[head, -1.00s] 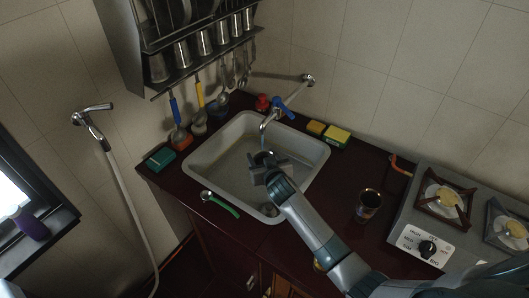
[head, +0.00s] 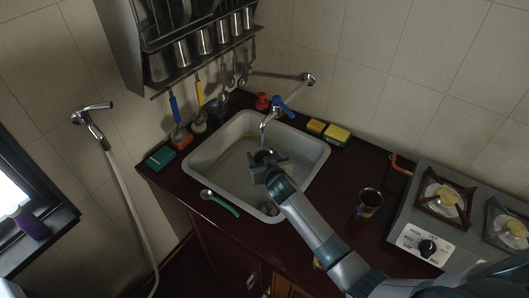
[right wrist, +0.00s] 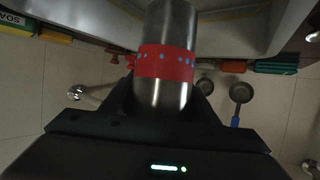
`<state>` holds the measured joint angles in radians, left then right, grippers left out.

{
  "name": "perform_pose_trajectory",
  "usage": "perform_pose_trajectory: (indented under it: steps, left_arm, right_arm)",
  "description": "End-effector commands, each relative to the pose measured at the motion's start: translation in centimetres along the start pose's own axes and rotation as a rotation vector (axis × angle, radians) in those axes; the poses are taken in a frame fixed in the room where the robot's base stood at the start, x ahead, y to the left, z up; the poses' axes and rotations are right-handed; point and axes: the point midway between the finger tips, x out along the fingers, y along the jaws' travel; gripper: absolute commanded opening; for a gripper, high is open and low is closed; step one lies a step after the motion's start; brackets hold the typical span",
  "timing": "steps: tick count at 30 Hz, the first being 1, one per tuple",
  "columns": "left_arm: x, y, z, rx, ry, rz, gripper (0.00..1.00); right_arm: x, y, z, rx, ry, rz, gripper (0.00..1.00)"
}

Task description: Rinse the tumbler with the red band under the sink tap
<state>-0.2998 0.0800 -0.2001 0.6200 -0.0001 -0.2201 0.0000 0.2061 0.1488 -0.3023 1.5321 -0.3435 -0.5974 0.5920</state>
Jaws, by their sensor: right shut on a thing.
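The steel tumbler with the red band (right wrist: 165,62) is between the fingers of my right gripper (right wrist: 160,95) in the right wrist view. In the head view my right gripper (head: 268,164) is over the sink (head: 222,158), shut on the tumbler, whose dark mouth (head: 264,155) shows just below the tap spout. The tap (head: 268,119) has a blue handle (head: 284,108) and comes from the back wall. A faint pale streak shows under the spout; I cannot tell whether it enters the tumbler. My left gripper is not in view.
Another dark tumbler (head: 369,201) stands on the counter right of the sink, near the stove (head: 440,215). A rack of steel cups (head: 200,45) hangs above left.

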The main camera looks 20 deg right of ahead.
Motion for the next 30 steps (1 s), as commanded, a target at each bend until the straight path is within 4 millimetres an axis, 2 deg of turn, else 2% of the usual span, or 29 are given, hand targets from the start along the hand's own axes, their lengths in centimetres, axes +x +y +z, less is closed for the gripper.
perform_pose_trajectory:
  steps: [17,30]
  left_arm:
    - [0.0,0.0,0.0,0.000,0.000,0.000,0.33]
    - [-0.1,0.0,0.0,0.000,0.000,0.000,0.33]
  right_arm:
    - [-0.2,-0.1,-0.2,0.000,0.002,0.000,0.29]
    - [-3.3,-0.8,-1.1,0.002,0.003,-0.001,0.29]
